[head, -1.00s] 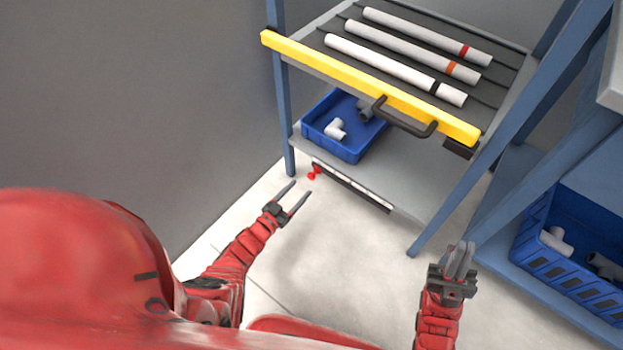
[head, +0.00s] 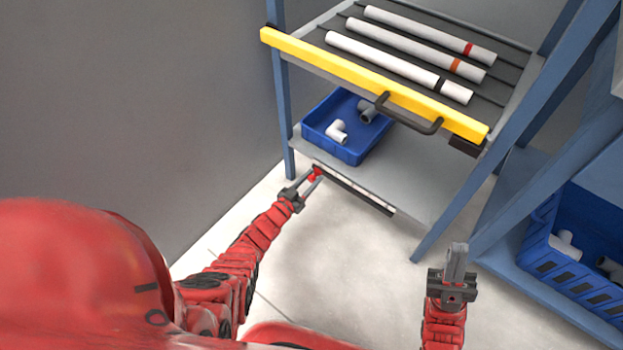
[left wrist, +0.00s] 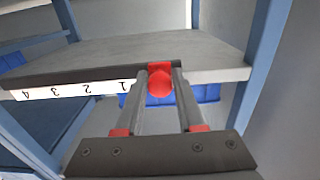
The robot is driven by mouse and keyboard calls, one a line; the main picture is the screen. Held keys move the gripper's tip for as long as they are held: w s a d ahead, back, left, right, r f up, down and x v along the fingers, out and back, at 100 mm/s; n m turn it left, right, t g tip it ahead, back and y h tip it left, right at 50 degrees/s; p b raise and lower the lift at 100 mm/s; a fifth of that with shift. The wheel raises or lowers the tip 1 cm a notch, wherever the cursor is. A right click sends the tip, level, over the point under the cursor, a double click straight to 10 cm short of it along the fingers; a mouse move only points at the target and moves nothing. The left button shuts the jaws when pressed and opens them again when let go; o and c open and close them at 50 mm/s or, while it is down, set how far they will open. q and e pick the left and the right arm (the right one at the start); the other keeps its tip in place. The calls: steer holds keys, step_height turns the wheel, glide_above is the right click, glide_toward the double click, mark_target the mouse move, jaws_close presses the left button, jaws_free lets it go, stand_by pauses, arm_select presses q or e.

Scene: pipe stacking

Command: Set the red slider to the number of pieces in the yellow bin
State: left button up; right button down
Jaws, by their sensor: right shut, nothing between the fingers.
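The red slider (head: 314,174) sits at the left end of a dark rail with a white number strip (head: 350,188) on the lower shelf's front edge. In the left wrist view, the slider's round knob (left wrist: 160,86) is beyond the 1, with 2, 3 and 4 further left, upside down. My left gripper (head: 314,175) has one finger on each side of the knob; whether they press on it I cannot tell. My right gripper (head: 458,246) is shut and empty, pointing up above the floor. The bins in view are blue; I see no yellow one.
A blue bin (head: 350,157) with grey and white fittings stands on the lower shelf. A yellow bar (head: 360,80) with a dark handle crosses above, before several white pipes. Another blue bin (head: 572,273) is at the right. Blue posts (head: 280,120) flank the shelf.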

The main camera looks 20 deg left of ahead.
arm_select(q)
jaws_close()
stand_by(1.0)
